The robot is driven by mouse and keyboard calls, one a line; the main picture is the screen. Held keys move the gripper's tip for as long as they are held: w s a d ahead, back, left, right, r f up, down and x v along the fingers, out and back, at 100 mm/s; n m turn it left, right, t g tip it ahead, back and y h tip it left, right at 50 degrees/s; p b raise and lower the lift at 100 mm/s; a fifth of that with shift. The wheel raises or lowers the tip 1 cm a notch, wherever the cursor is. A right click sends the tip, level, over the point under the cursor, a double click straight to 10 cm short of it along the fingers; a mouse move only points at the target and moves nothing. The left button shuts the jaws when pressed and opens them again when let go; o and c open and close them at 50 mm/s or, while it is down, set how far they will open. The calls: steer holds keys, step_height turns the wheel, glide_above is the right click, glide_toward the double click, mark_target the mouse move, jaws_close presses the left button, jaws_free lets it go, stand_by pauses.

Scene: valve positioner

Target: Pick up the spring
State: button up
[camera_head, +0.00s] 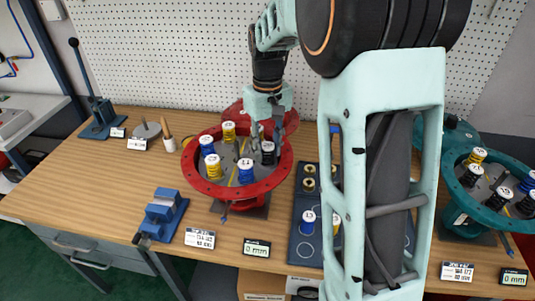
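Several springs with numbered white caps stand in the red round housing (188,171): yellow ones (229,133), blue ones (245,173) and a black one (268,153). Another blue spring (308,222) stands on the dark tray (309,250). My gripper (266,137) points down over the back right of the red housing, right by the black spring. Its fingers look apart, one on each side of the black spring's top. I cannot tell whether they touch it. My arm hides part of the tray.
A teal housing (454,176) with more springs stands at the right. A blue vise (162,214), a lever press (98,115) and small displays (257,248) are on the wooden bench (105,180). A pegboard (170,50) stands behind. The bench's front left is clear.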

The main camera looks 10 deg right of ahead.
steer(key=shift+f, duration=0.4)
steer(key=shift+c, duration=0.2)
jaws_close()
steer(key=shift+r, duration=0.2)
